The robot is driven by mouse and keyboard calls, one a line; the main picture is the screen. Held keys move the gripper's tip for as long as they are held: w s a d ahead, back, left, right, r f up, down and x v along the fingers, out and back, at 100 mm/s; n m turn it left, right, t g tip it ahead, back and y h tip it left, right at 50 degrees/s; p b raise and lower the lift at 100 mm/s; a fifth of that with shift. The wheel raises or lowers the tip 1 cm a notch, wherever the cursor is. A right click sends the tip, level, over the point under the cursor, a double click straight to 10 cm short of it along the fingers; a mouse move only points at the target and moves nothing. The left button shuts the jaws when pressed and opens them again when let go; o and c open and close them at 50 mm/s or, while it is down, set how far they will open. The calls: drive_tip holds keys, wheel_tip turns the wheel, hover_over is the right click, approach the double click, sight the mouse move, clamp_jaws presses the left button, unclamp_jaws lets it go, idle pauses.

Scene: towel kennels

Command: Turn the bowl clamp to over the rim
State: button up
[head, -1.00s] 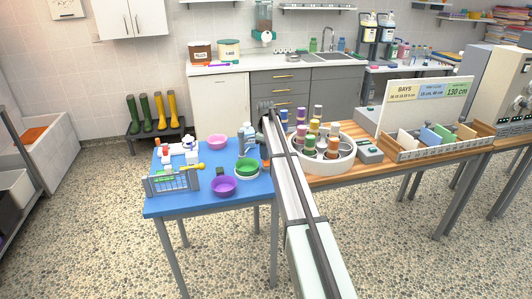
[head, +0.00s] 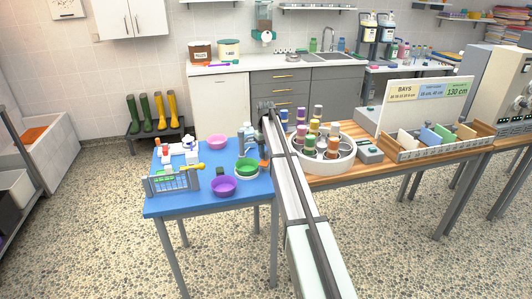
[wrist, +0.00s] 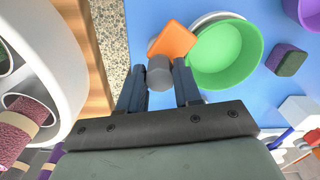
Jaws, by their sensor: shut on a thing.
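The bowl clamp shows in the wrist view as an orange piece (wrist: 173,40) with a grey round knob (wrist: 160,72). My gripper (wrist: 161,80) is shut on the knob, one finger on each side. The orange piece lies beyond the knob, and its right corner meets or slightly overlaps the left rim of the green bowl (wrist: 226,55); I cannot tell which. The green bowl sits in a white holder (wrist: 212,17). In the head view, the green bowl (head: 247,166) is near the right edge of the blue table, and the orange piece (head: 264,163) shows beside my arm.
A purple bowl (head: 223,186), a pink bowl (head: 217,142), a dark sponge (head: 220,171) and a wire basket (head: 173,183) stand on the blue table (head: 200,206). A round white tray (head: 321,168) with several spools is close on the right, on the wooden table.

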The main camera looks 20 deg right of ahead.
drive_tip(key=m, duration=0.5)
drive_tip(key=shift+m, duration=0.3)
drive_tip(key=m, duration=0.5)
drive_tip(key=shift+m, duration=0.3)
drive_tip(key=o, duration=1)
drive_tip(key=shift+o, duration=0.2)
drive_tip(key=shift+r, duration=0.1)
wheel_tip(320, 180, up, 14)
drive_tip(key=shift+f, duration=0.2)
